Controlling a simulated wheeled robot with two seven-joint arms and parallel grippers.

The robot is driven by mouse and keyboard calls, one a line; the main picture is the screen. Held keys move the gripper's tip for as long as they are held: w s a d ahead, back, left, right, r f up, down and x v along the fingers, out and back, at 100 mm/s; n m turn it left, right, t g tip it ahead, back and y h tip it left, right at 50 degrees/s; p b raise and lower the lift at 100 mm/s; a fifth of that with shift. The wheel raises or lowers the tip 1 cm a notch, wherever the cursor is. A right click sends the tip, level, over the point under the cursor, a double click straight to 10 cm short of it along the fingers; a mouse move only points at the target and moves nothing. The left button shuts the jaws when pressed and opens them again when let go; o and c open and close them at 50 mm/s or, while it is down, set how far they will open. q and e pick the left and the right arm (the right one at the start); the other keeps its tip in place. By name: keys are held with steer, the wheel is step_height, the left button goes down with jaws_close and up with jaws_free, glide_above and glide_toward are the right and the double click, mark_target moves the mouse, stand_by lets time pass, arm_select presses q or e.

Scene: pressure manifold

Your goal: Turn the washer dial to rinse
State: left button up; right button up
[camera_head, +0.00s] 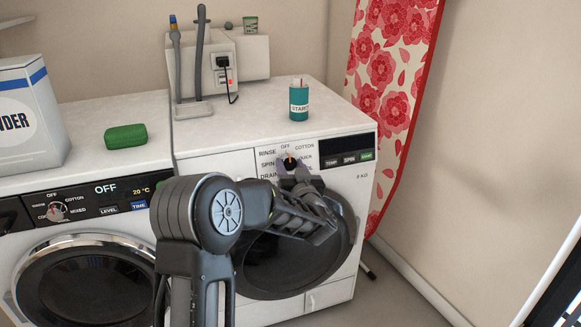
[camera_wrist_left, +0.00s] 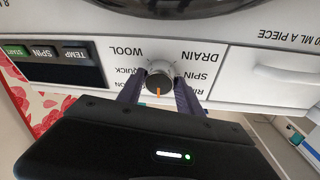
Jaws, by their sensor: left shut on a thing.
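The washer dial (camera_head: 290,162) is a dark round knob on the white front panel of the right-hand machine (camera_head: 225,163). RINSE is printed at its upper left, OFF above it and COTTON at its upper right. In the upside-down left wrist view the dial (camera_wrist_left: 159,80) has an orange mark pointing down, toward the panel's top edge, which matches OFF. My left gripper (camera_head: 296,172) reaches the dial from the front. In the wrist view its two purple-grey fingers (camera_wrist_left: 160,92) are shut on the dial from both sides. My right gripper is not in view.
A second washer (camera_head: 85,190) with its own dial (camera_head: 57,211) stands at left. On top are a powder box (camera_head: 30,115), a green soap bar (camera_head: 125,135) and a teal starch can (camera_head: 299,100). A floral ironing board (camera_head: 392,90) stands at right, beside open floor.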

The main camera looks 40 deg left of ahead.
arm_select(q)
steer(key=c, duration=0.6)
steer(key=shift+n, duration=0.3)
steer(key=shift+f+n+y+b, duration=0.15)
steer(key=shift+n+y+b, duration=0.15)
steer(key=shift+n+b, duration=0.35)
steer(key=n+g+b, duration=0.1)
steer(key=n, duration=0.2)
steer(key=shift+w+d, duration=0.1)
steer(key=n+g+y+b, duration=0.1)
steer(key=n, duration=0.2)
steer(key=shift+n+g+b, duration=0.4)
steer(key=shift+n+b, duration=0.05)
steer(key=shift+n, duration=1.1)
